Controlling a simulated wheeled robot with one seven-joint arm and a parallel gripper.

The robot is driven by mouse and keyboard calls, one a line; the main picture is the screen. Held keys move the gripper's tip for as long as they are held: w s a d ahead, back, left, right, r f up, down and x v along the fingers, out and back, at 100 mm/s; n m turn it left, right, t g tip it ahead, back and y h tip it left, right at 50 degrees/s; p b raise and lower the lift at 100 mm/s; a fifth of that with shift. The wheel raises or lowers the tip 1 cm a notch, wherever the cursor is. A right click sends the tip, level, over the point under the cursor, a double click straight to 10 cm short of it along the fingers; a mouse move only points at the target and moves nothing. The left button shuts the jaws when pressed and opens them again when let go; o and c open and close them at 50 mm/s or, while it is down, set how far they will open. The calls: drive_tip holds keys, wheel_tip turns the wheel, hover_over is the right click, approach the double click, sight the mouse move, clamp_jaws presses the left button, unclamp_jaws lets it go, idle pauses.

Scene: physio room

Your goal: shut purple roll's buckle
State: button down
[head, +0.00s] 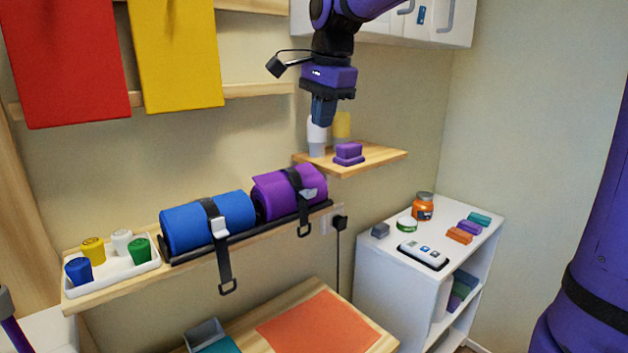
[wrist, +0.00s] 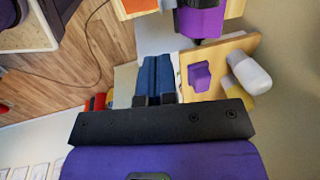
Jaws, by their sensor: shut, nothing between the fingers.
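The purple roll (head: 270,199) lies on the wall shelf in the head view, right of the blue roll (head: 180,230). A black strap goes around it, and its grey buckle (head: 308,194) is on the front right side. The buckle's lever appears to stick out from the roll, but it is small here. The strap's loose end hangs below the shelf with a ring. My gripper (head: 323,112) is shut and empty, pointing down, above and right of the purple roll, apart from it. Its blue fingers (wrist: 157,62) lie together in the wrist view; the buckle cannot be made out there.
A small wooden shelf (head: 385,157) with a purple block (head: 348,152) and two bottles is just below my gripper. A white tray (head: 110,280) of coloured cups stands left of the rolls. A white cabinet (head: 385,265) with small items stands at right. Air before the rolls is clear.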

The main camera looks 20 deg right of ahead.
sight(313, 190)
drive_tip(key=shift+f, duration=0.1)
drive_tip(key=f, duration=0.4)
drive_tip(key=w+f, duration=0.1)
drive_tip(key=f, duration=0.4)
drive_tip(key=w+f, duration=0.1)
drive_tip(key=f, duration=0.3)
drive_tip(key=shift+w+a+f, duration=0.25)
drive_tip(key=shift+a+f, duration=0.05)
drive_tip(key=shift+a, duration=0.05)
drive_tip(key=shift+f, duration=0.1)
